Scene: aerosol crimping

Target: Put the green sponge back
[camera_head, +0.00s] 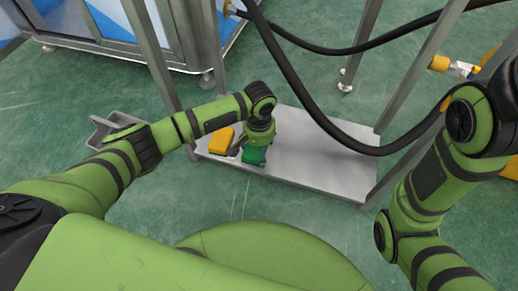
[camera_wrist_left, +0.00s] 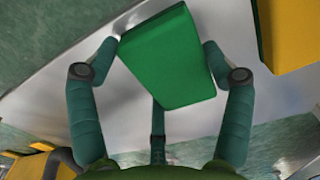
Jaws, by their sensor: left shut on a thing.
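The green sponge (camera_head: 254,156) is at my left gripper (camera_head: 257,150), over the front left part of the low metal shelf (camera_head: 320,160). I cannot tell whether the sponge touches the shelf. A yellow sponge (camera_head: 221,141) lies on the shelf just left of the gripper; it also shows in the left wrist view (camera_wrist_left: 290,30). My right gripper is out of view.
Grey upright posts (camera_head: 158,60) frame the shelf. A thick black hose (camera_head: 300,90) hangs across above it. A grey bin (camera_head: 112,128) stands on the green floor to the left. The shelf's middle and right are clear.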

